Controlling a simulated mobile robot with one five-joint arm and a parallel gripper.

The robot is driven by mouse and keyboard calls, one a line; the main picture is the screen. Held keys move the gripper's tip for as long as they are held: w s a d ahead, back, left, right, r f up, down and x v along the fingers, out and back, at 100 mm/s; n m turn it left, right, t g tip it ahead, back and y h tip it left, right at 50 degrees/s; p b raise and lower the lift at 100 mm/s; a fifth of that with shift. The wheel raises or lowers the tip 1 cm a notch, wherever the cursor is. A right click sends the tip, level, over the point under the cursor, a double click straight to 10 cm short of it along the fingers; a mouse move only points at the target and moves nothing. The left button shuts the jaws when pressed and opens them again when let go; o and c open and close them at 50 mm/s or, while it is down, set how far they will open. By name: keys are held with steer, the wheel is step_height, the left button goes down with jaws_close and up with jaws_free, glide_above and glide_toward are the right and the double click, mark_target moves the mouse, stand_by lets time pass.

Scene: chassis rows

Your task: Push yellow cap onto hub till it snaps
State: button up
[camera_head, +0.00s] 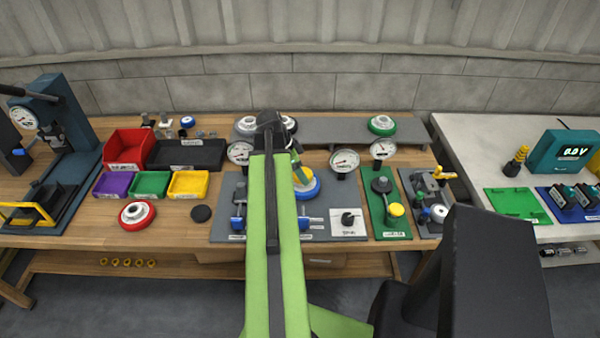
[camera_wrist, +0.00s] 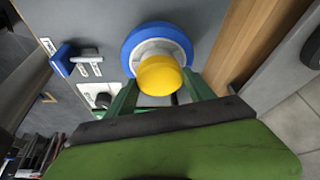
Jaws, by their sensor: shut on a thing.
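My gripper (camera_wrist: 158,88) has its green fingers on either side of the yellow cap (camera_wrist: 161,73) and is shut on it. The cap lies over the pale hub (camera_wrist: 151,47) of a blue-rimmed wheel (camera_wrist: 130,50) and hides part of it. I cannot tell whether the cap touches the hub or is seated. In the head view the blue wheel (camera_head: 312,191) is on the grey fixture plate (camera_head: 262,212), partly hidden by my green arm, with a bit of the yellow cap (camera_head: 302,176) showing.
Blue clamps (camera_head: 238,221) stand on the plate left of the wheel. A white pad with a black knob (camera_head: 349,220) and a green board (camera_head: 385,225) with another yellow piece (camera_head: 396,210) lie right. Dial gauges (camera_head: 344,160) stand behind. Coloured bins (camera_head: 188,184) are left.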

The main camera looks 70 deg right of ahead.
steer(key=shift+f+b, duration=0.75)
steer(key=shift+f, duration=0.1)
stand_by(0.7)
steer(key=o, duration=1.4)
steer(key=shift+r, duration=0.1)
steer(key=p+v, duration=1.6)
steer(key=v, duration=0.1)
steer(key=shift+w+a+r, duration=0.1)
steer(key=shift+r, duration=0.05)
